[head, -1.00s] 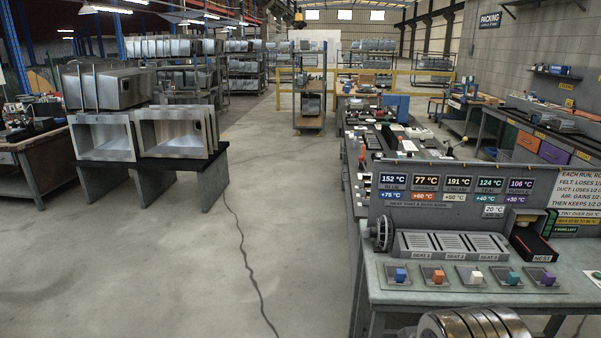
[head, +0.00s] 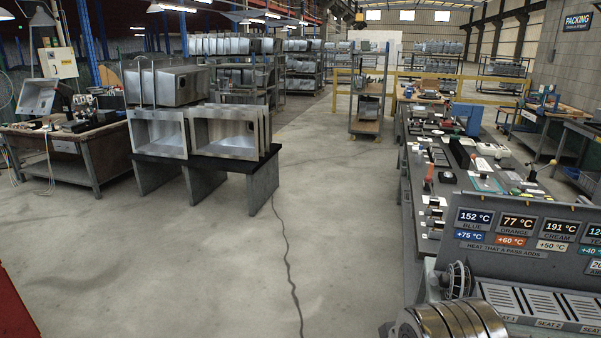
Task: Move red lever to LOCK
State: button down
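No lever with a readable LOCK mark can be made out in the head view. A small upright red-orange piece (head: 430,170) with a dark lower part stands on the long bench (head: 425,245) at the right. It is too small to tell whether it is the red lever. My gripper is not in view; only a ribbed, shiny metal part, apparently of my arm, shows at the bottom right.
The panel with temperature displays (head: 520,228) and the slotted seats (head: 535,302) are at the lower right, cut off by the frame. Steel sinks (head: 160,133) rest on a low black-topped stand (head: 205,165). A workbench (head: 75,150) is at the left. Open floor (head: 200,260) lies between.

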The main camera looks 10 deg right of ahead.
aim_at(427, 179)
jog(key=u, duration=0.3)
jog(key=i, duration=2.55)
jog(key=z, duration=0.45)
jog(key=i, duration=1.05)
jog(key=z, duration=0.3)
